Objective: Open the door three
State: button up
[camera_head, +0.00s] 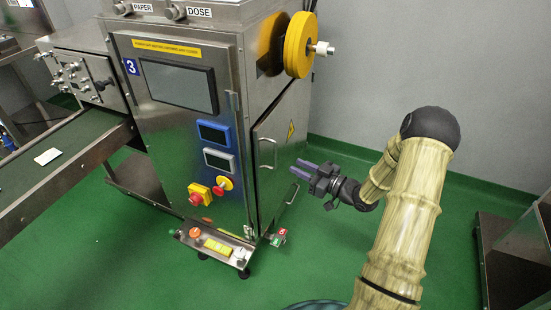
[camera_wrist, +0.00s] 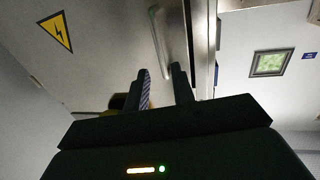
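The machine marked 3 (camera_head: 131,67) stands in the middle of the head view. Its right side carries a metal door (camera_head: 279,166) with a yellow warning triangle (camera_head: 291,131). One bar handle (camera_head: 269,153) is near the front edge and another bar handle (camera_head: 293,193) is lower right. The door appears shut. My gripper (camera_head: 300,168) is beside this door, its two fingers apart and empty. In the wrist view a bar handle (camera_wrist: 160,41) lies just ahead of my fingers (camera_wrist: 163,86), apart from them as far as I see; which handle it is I cannot tell.
A yellow reel (camera_head: 299,45) juts out above the door. A small button shelf (camera_head: 215,246) projects at the machine's lower front. A conveyor (camera_head: 60,165) is at left and a metal cabinet (camera_head: 515,255) at right. Green floor (camera_head: 330,235) is clear beside the door.

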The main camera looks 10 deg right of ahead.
aim_at(275, 166)
jog(key=b+x, duration=0.2)
jog(key=x, duration=0.7)
jog(key=shift+w+a, duration=0.25)
grip_shut()
